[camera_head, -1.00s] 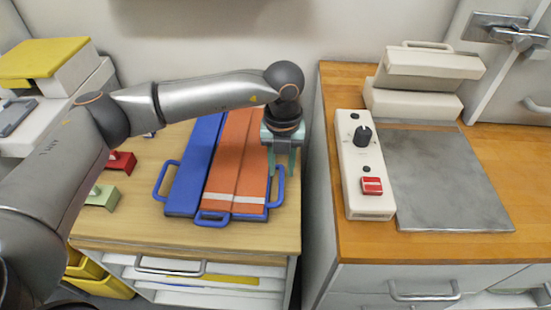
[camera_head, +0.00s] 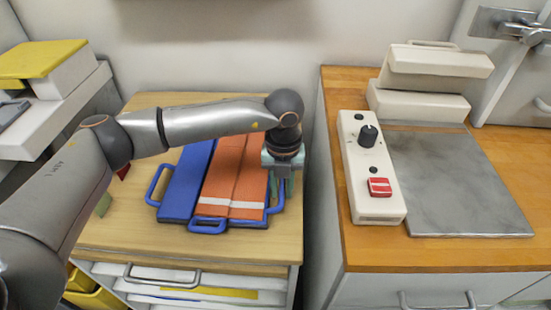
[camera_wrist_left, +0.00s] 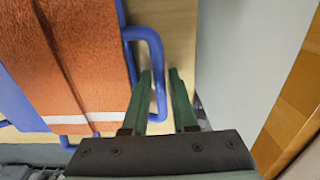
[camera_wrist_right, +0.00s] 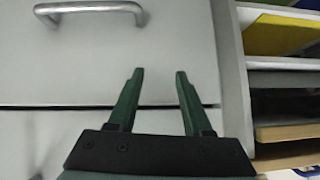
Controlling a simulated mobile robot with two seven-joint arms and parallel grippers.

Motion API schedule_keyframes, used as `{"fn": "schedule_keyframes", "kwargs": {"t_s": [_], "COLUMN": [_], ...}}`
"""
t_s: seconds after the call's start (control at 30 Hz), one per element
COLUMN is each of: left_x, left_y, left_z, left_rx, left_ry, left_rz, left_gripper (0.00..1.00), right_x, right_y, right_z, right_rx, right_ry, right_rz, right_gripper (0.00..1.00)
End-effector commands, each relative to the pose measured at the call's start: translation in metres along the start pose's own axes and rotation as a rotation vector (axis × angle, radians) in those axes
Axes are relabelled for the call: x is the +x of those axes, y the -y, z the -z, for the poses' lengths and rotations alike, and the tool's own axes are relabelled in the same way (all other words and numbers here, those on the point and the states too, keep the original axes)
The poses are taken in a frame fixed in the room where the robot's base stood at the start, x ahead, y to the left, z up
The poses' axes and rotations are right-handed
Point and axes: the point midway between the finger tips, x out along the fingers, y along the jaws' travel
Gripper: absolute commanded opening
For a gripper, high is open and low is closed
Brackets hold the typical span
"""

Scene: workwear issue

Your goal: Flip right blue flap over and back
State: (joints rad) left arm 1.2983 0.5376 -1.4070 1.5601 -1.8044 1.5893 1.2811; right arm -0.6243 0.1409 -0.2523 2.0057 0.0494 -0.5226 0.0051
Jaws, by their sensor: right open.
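The blue folding board (camera_head: 181,190) lies flat on the wooden table top. An orange garment (camera_head: 233,172) with a pale stripe lies on it and hides most of the right side. The right flap's blue handle (camera_head: 276,209) sticks out at the board's right edge; it also shows in the left wrist view (camera_wrist_left: 148,35). My left gripper (camera_head: 284,186) is over this handle, pointing down. Its fingers (camera_wrist_left: 160,75) stand apart on either side of the handle's outer bar, with a gap visible. My right gripper (camera_wrist_right: 159,73) is open and empty, facing a drawer front.
The board has further blue handles at the left (camera_head: 155,187) and front (camera_head: 207,227). A red block (camera_head: 123,171) and a green block (camera_head: 104,204) are partly hidden by my left arm. A wooden counter (camera_head: 440,252) with a control box (camera_head: 372,195) stands right, beyond a gap.

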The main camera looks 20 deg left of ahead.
Motion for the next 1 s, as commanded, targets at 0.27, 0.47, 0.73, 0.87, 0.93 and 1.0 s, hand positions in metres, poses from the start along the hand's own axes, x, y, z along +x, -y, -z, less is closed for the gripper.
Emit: {"fn": "schedule_keyframes", "kwargs": {"t_s": [0.27,0.47,0.73,0.87,0.93,1.0], "left_x": [0.0,0.0,-0.019,-0.026,-0.029,-0.035], "left_y": [0.0,0.001,-0.001,-0.002,-0.003,-0.004], "left_z": [0.0,0.0,0.0,0.0,0.0,0.0], "left_rx": [0.001,0.001,0.002,0.002,0.002,0.002], "left_ry": [0.0,0.0,0.001,0.001,0.001,0.001], "left_rz": [0.001,0.002,0.003,0.003,0.003,0.003], "left_gripper": [0.0,0.0,0.0,0.0,0.0,0.0], "right_x": [0.0,-0.001,-0.01,-0.013,-0.013,-0.016], "right_y": [-0.001,0.0,0.001,0.001,0.001,0.002], "right_z": [-0.003,-0.006,0.002,0.005,0.006,0.009], "right_rx": [0.0,0.001,0.002,0.002,0.002,0.002], "right_ry": [0.005,0.011,0.016,0.016,0.015,0.015], "right_rz": [-0.001,-0.001,-0.002,-0.002,-0.002,-0.002], "right_gripper": [0.5,0.5,0.5,0.5,0.5,0.5]}}
